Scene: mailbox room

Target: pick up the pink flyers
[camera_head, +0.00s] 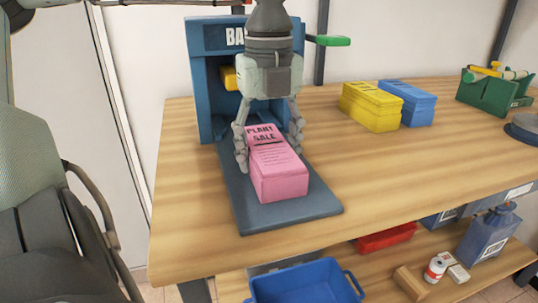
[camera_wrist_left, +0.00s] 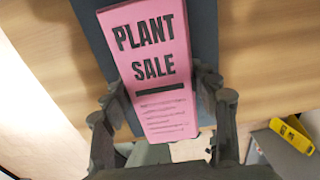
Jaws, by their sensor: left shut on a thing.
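The pink flyers (camera_head: 280,182) are a block-shaped stack with "PLANT SALE" printed on top. They are on the dark grey base plate (camera_head: 312,211) of a blue machine (camera_head: 203,65) on the wooden table. In the head view my left gripper (camera_head: 268,152) comes down from above with one finger on each side of the stack, near its far end. It is shut on the stack. In the left wrist view the pink flyers (camera_wrist_left: 158,70) also show between the two fingers of the left gripper (camera_wrist_left: 160,100). My right gripper is not in view.
Yellow (camera_head: 373,107) and blue (camera_head: 408,103) stacks stand to the right on the table, with a green caddy (camera_head: 492,90) farther right. A green lever (camera_head: 331,41) juts from the machine. A blue bin (camera_head: 305,283) sits below the table's front edge. The tabletop right of the plate is clear.

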